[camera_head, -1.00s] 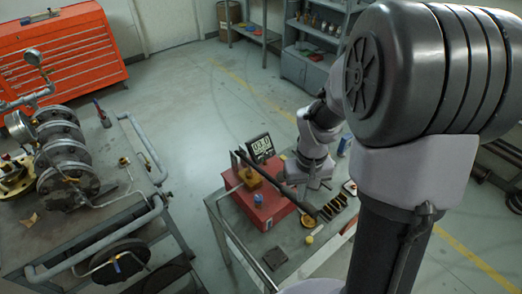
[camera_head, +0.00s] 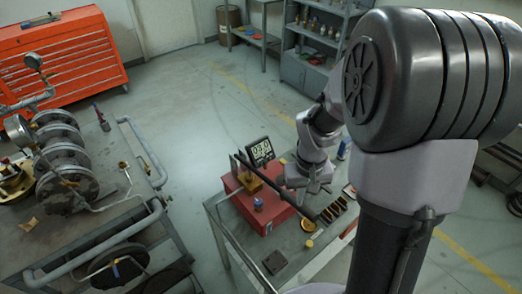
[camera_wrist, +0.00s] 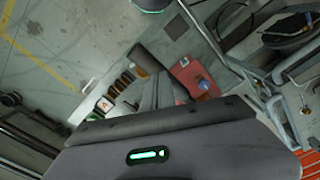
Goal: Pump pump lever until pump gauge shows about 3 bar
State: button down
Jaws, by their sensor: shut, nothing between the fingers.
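The red pump box (camera_head: 272,214) stands on the grey bench, with a brass block (camera_head: 249,182) and a blue cap on top. The dark pump lever (camera_head: 270,183) is a long bar running across the pump toward the lower right. The pump gauge (camera_head: 261,151) is a dark square digital display behind it; its small digits appear to read 03.0. My gripper (camera_head: 305,196) is shut and empty, close by the lever's right part; contact cannot be told.
A pipe assembly with flanges (camera_head: 64,160) stands on a bench at left, with a grey rail (camera_head: 140,150) along its edge. A yellow ball (camera_head: 309,244), a dark plate (camera_head: 275,262) and small parts lie on the pump's bench. Open floor lies between the benches.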

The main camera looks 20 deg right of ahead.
dwell(0.4)
notch_tip(320, 180, up, 5)
jog(key=p, duration=0.4)
jog(key=shift+r, duration=0.2)
jog(key=shift+f, duration=0.2)
